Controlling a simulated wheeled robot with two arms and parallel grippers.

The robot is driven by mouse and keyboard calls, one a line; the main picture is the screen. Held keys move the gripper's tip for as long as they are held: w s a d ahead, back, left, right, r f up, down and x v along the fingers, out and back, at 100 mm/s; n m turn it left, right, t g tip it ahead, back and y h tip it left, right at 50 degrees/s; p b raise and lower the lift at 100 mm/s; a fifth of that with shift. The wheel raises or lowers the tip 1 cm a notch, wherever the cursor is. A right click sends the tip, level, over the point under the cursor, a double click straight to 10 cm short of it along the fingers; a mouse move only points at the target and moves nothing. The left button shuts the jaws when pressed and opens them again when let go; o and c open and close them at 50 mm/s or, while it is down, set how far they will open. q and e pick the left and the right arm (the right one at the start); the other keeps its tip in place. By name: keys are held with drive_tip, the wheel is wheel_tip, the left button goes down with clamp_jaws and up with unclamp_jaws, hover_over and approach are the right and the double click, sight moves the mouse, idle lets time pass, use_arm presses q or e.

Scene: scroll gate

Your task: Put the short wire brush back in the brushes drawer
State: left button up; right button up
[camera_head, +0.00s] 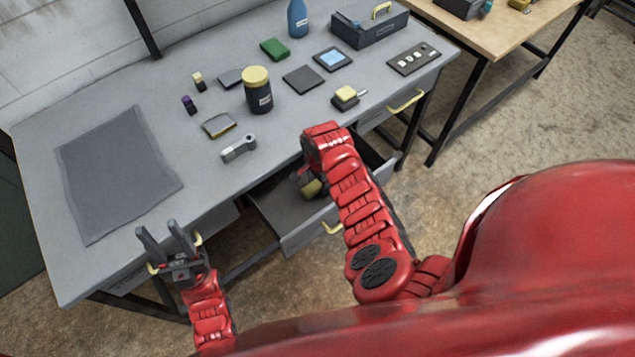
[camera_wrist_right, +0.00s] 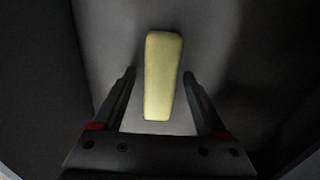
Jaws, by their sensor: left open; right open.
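A drawer (camera_head: 275,207) stands open under the grey workbench. A pale yellow piece (camera_head: 313,188) lies in it, and it also shows in the right wrist view (camera_wrist_right: 163,75) as a tapered block on the grey drawer floor. It looks like a short brush's handle or body; no bristles show, so I cannot tell for sure. My right gripper (camera_wrist_right: 159,73) is open, with its fingers on either side of the piece and gaps visible. In the head view my arm mostly hides this gripper. My left gripper (camera_head: 156,227) is open and empty at the bench's front left edge.
The grey workbench (camera_head: 165,125) holds a dark mat (camera_head: 115,170), a yellow-lidded jar (camera_head: 258,92), a metal tool (camera_head: 239,149), a yellow-topped block (camera_head: 346,97), a blue bottle (camera_head: 298,20) and a toolbox (camera_head: 370,27). Drawers with yellow handles (camera_head: 405,102) line its front.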

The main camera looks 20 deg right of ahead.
drive_tip(key=shift+f+b, duration=0.15)
drive_tip(key=shift+b, duration=0.3)
drive_tip(key=r+b, duration=0.1)
drive_tip(key=r, duration=0.4)
drive_tip(key=r+b, duration=0.1)
drive_tip(key=r, duration=0.1)
drive_tip(key=shift+w+d+r+b, duration=0.25)
drive_tip(key=shift+d+r+b, duration=0.05)
drive_tip(key=shift+d+r, duration=0.1)
wheel_tip(320, 180, up, 10)
drive_tip(key=p, duration=0.5)
drive_tip(key=shift+s, duration=0.15)
